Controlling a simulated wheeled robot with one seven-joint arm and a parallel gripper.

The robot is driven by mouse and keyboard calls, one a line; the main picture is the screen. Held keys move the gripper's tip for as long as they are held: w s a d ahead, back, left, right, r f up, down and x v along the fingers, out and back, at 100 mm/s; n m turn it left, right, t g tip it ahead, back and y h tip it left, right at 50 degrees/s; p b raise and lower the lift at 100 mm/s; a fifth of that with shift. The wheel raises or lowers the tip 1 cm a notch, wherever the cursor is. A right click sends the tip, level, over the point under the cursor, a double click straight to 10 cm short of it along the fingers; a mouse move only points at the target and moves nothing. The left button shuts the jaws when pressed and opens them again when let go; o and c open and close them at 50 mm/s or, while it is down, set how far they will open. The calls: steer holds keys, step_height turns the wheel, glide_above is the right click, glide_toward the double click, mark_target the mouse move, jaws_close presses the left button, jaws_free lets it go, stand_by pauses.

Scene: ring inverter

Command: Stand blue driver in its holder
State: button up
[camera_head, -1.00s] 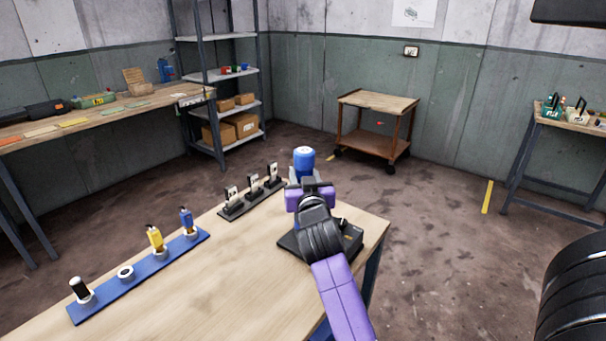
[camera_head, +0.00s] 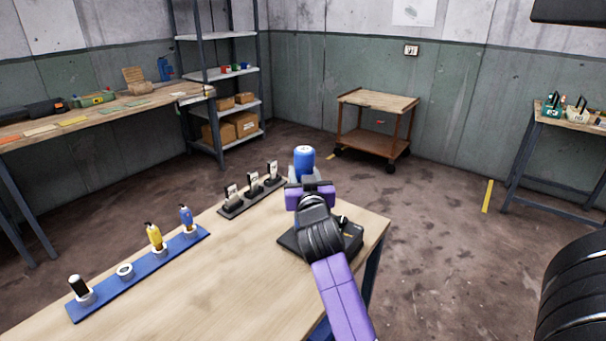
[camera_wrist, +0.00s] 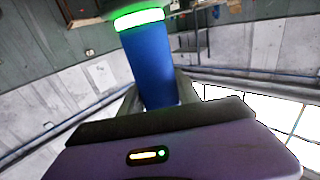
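A blue driver (camera_head: 186,217) stands upright in a white ring at the far right end of the blue holder strip (camera_head: 205,234). A yellow driver (camera_head: 155,238) stands beside it. An empty ring (camera_head: 125,271) and a black-and-white tool (camera_head: 79,287) follow to the left. My gripper (camera_head: 303,174) is over the table's far right part, away from the strip. Its two fingers lie along the sides of a thick blue cylinder (camera_head: 304,160) and look shut on it. The wrist view shows this cylinder (camera_wrist: 151,65) with a glowing green-white band; its contact points are partly hidden.
A black box (camera_head: 352,238) sits under my wrist on the wooden table. A dark rack with several upright cards (camera_head: 252,184) stands at the table's far edge. The table's middle (camera_head: 225,275) is clear. A wooden cart (camera_head: 376,102) stands beyond.

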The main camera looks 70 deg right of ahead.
steer(key=o, duration=0.4)
steer(key=shift+c, duration=0.2)
steer(key=shift+f, duration=0.25)
steer(key=b+v, duration=0.2)
steer(key=v, duration=0.6)
steer(key=shift+r, duration=0.2)
steer(key=a+f+n+t+y, duration=0.1)
steer(key=a+f+n+y, duration=0.2)
steer(key=a, duration=0.3)
steer(key=s+a+f+n+t+y, duration=0.1)
steer(key=a+f+n+t+y, duration=0.1)
steer(key=a+f, duration=0.3)
steer(key=s+a+f+n+t+y, duration=0.1)
steer(key=a+f+n+t+y, duration=0.1)
steer(key=a, duration=0.7)
step_height(320, 180, down, 3)
steer(key=shift+s+r+n+y, duration=0.1)
steer(key=shift+s+n+y, duration=0.1)
steer(key=shift+n+y, duration=0.65)
steer(key=s+a+f+n+y, duration=0.1)
steer(key=s+a+n+y, duration=0.2)
steer(key=s+a, duration=1.4)
steer(key=y, duration=0.4)
steer(key=shift+s+a+f, duration=0.2)
steer(key=shift+a+f, duration=0.1)
